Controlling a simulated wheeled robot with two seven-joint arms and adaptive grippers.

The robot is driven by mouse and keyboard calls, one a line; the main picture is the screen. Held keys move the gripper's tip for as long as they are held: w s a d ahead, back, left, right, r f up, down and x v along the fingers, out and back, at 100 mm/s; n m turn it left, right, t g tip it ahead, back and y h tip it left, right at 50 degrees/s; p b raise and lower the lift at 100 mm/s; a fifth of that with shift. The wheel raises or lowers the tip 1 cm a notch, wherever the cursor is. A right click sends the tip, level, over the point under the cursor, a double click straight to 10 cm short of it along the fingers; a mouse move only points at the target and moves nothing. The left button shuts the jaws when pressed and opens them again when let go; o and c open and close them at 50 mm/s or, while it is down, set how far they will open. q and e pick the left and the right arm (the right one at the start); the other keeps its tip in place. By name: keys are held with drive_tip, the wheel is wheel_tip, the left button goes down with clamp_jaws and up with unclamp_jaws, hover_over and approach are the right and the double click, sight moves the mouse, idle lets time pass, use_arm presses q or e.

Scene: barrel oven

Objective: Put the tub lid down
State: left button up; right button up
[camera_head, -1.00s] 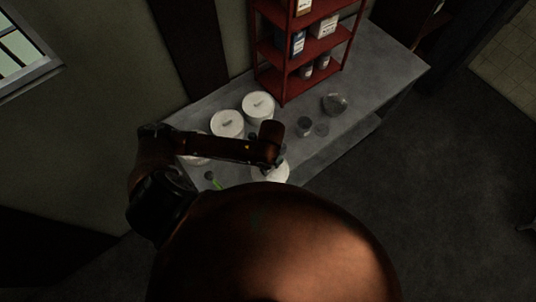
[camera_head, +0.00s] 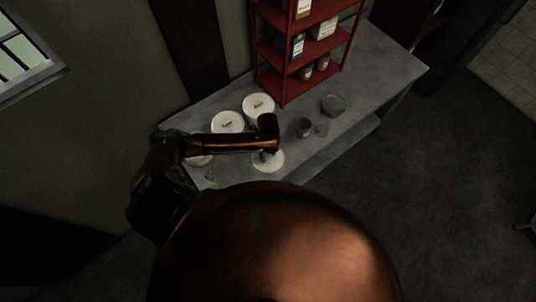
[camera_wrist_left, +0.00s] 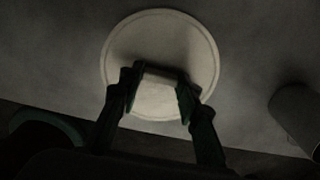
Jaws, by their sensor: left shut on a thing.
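The tub lid (camera_head: 273,163) is a round white disc near the front edge of the grey counter. In the left wrist view the lid (camera_wrist_left: 160,35) shows a raised rim and a block-shaped handle (camera_wrist_left: 160,74) in its middle. My left gripper (camera_wrist_left: 159,84) is shut on that handle, one finger on each side. In the head view the left gripper (camera_head: 264,153) is over the lid, partly hidden by my arm. I cannot tell whether the lid touches the counter. My right gripper is not in view.
Two white lidded tubs (camera_head: 258,105) (camera_head: 227,122) stand at the back; another round white thing (camera_head: 199,160) is partly behind my arm. A grey cup (camera_head: 303,127), small disc (camera_head: 321,130) and grey bowl (camera_head: 333,104) are to the right. A red shelf (camera_head: 283,88) stands behind.

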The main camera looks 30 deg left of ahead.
sight(268, 156)
use_arm(q)
drive_tip(key=shift+f, duration=0.2)
drive_tip(key=o, duration=1)
wheel_tip(268, 156, up, 12)
drive_tip(key=shift+r+b, duration=0.15)
drive_tip(key=shift+b, duration=0.25)
drive_tip(key=shift+d, duration=0.1)
